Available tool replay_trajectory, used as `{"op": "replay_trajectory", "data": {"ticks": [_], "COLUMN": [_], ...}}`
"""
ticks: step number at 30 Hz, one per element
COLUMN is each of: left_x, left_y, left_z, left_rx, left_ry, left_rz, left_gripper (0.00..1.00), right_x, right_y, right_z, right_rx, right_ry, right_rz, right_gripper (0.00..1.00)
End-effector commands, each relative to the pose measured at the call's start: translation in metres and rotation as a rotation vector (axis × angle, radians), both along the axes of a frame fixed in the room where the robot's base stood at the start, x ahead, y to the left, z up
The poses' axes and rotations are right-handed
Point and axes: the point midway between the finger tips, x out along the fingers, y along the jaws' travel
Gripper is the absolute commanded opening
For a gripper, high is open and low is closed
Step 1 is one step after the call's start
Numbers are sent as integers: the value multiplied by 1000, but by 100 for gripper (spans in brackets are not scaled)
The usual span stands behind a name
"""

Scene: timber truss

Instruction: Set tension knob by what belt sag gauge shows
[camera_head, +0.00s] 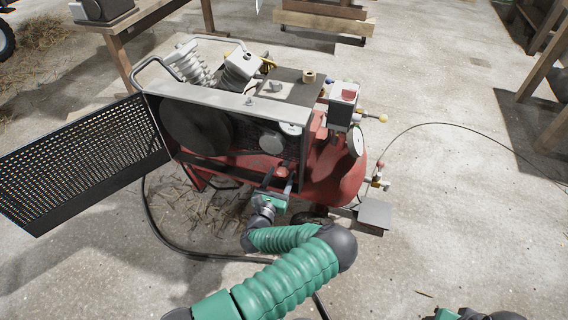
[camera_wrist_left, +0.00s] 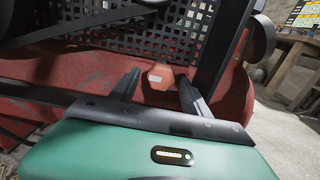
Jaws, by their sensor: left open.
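A red knob (camera_head: 282,171) with a pale mark sits low on the front of the red compressor (camera_head: 335,185), inside the open belt housing; I take it as the tension knob. My left gripper (camera_head: 281,180) is open just in front of it. In the left wrist view the knob (camera_wrist_left: 160,77) shows between the two dark fingertips (camera_wrist_left: 160,83), with gaps on both sides.
The perforated guard (camera_head: 85,160) stands swung open to the left. A larger white dial (camera_head: 356,140) is on the compressor's right side. A black hose (camera_head: 165,235) runs along the floor beside my left arm. Wooden benches (camera_head: 140,25) stand behind. The concrete at right is mostly clear.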

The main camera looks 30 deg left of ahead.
Motion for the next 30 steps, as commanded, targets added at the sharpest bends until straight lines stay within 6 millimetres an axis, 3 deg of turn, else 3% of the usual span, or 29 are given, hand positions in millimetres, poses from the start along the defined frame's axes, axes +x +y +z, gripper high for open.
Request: {"op": "replay_trajectory", "data": {"ticks": [9, 22, 30], "left_x": [-1, 0, -1], "left_y": [-2, -1, -1], "left_z": [0, -1, -1], "left_rx": [1, 0, -13], "left_ry": [1, 2, 0], "left_rz": [0, 0, 0], "left_gripper": [55, 0, 0], "right_x": [0, 0, 0], "right_y": [0, 0, 0], "right_z": [0, 0, 2], "right_rx": [0, 0, 0], "right_ry": [1, 0, 0], "right_rz": [0, 0, 0], "right_gripper": [55, 55, 55]}}
